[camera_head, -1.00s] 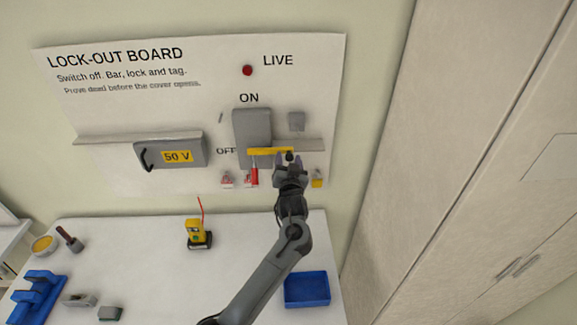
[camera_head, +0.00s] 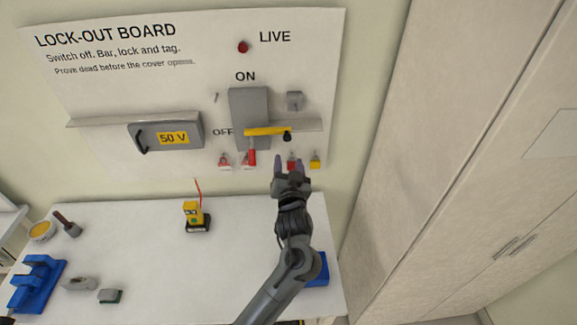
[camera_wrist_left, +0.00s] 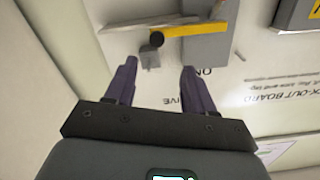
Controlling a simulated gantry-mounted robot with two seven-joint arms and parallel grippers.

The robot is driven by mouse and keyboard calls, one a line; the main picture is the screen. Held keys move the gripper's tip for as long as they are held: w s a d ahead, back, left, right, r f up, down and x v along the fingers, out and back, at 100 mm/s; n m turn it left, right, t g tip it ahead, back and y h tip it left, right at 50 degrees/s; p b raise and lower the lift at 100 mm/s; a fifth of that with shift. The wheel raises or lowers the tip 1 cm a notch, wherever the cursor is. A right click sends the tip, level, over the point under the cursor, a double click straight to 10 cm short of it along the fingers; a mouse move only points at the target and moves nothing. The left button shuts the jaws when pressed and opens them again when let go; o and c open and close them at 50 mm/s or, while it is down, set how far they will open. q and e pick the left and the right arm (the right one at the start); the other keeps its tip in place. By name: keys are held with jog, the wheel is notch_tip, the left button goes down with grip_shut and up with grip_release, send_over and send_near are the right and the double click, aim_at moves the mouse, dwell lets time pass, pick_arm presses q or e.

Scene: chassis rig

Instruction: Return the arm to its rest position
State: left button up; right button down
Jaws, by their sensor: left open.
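My left gripper (camera_head: 291,165) is open and empty, pointing up at the lower right of the lock-out board (camera_head: 100,95). It is below the yellow bar (camera_head: 268,131) and apart from it. In the left wrist view its two dark fingers (camera_wrist_left: 155,82) stand apart with nothing between them. The yellow bar lies across the grey switch box (camera_head: 249,105), with a dark knob at its right end. The bar also shows in the left wrist view (camera_wrist_left: 185,31). A red padlock (camera_head: 251,157) hangs at the bar's left part. My right gripper is not in view.
The white table (camera_head: 150,240) holds a yellow meter (camera_head: 194,214), a blue rack (camera_head: 38,282) and a blue tray (camera_head: 318,270) partly behind my arm. A tall cabinet (camera_head: 470,150) stands at right.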

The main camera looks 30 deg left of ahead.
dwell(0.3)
pick_arm(q)
jog(key=s+a+f+m+g+h+p, duration=0.2)
jog(key=s+f+m+h+p, duration=0.15)
jog(key=s+f+p, duration=0.75)
jog(key=s+d+r+m+g+h, duration=0.1)
jog(key=s+d+g+h, duration=0.2)
jog(key=s, duration=1)
jog(key=s+d+r+m+g+h, duration=0.1)
jog(key=s+d+g+h, duration=0.3)
jog(key=s, duration=0.9)
jog(key=d+g, duration=0.2)
jog(key=d, duration=0.1)
jog(key=shift+d+r, duration=0.2)
jog(key=shift+d, duration=0.1)
